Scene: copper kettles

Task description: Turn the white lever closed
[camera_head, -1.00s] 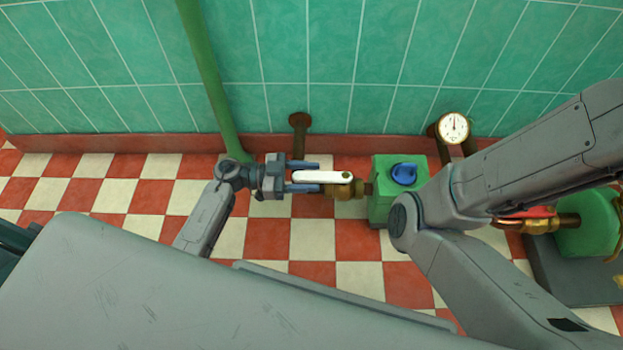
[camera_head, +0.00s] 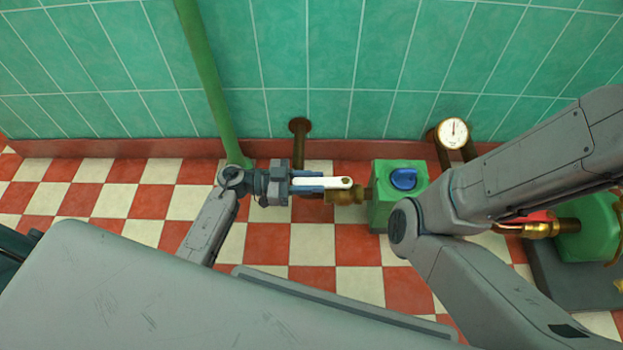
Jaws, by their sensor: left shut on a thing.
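The white lever (camera_head: 335,183) sits on top of a brass valve (camera_head: 345,196) and points left, in line with the short brass pipe. My left gripper (camera_head: 305,183) comes in from the left and is shut on the lever's left end, one finger on each side of it. The lever's right end, with its pivot, shows free of the fingers. My right arm crosses the right side of the view; its gripper is not visible.
A green box with a blue knob (camera_head: 403,179) stands just right of the valve. A round gauge (camera_head: 453,133) is behind it near the wall. A green pipe (camera_head: 210,85) rises behind my left wrist. A red-handled brass valve (camera_head: 540,224) and green tank (camera_head: 587,225) are at the right.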

